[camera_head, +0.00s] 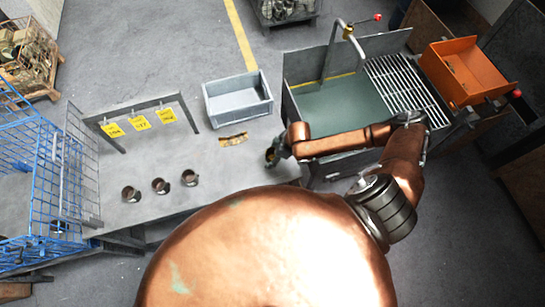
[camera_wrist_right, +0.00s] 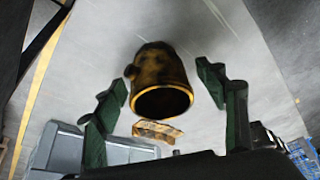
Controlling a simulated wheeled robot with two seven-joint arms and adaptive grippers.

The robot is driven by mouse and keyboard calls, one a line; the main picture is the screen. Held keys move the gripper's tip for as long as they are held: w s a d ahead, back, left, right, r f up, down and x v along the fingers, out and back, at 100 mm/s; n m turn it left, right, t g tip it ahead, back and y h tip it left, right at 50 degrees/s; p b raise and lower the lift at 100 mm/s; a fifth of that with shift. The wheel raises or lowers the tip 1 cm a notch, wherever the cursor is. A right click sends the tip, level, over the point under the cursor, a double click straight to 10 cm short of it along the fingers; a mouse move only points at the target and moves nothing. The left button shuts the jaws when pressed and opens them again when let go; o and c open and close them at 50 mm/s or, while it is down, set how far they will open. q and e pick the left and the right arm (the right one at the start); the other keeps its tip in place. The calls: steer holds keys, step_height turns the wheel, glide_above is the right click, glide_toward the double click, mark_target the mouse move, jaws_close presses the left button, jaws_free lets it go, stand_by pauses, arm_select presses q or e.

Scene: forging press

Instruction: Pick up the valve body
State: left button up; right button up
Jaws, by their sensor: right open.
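A dark, brownish-yellow valve body (camera_wrist_right: 160,80), cup-shaped with a round open rim and a side stub, is between the fingers of my right gripper (camera_wrist_right: 163,92) in the wrist view. Gaps show on both sides, so the fingers do not touch it. In the head view my right gripper (camera_head: 276,153) is at the right end of the grey table and mostly covers this valve body (camera_head: 269,156). Three similar dark parts, a left one (camera_head: 131,194), a middle one (camera_head: 161,186) and a right one (camera_head: 190,177), stand in a row on the table. My left gripper is not in view.
A grey bin (camera_head: 238,115) and a flat yellow-brown piece (camera_head: 234,139) are on the table (camera_head: 215,170). Yellow tags (camera_head: 139,122) hang from a frame. A green basin (camera_head: 335,108) with a grate (camera_head: 408,92) stands right, a blue cage (camera_head: 35,190) left.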

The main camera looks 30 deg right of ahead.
steer(key=shift+c, duration=0.2)
steer(key=shift+r, duration=0.1)
steer(key=c, duration=1.6)
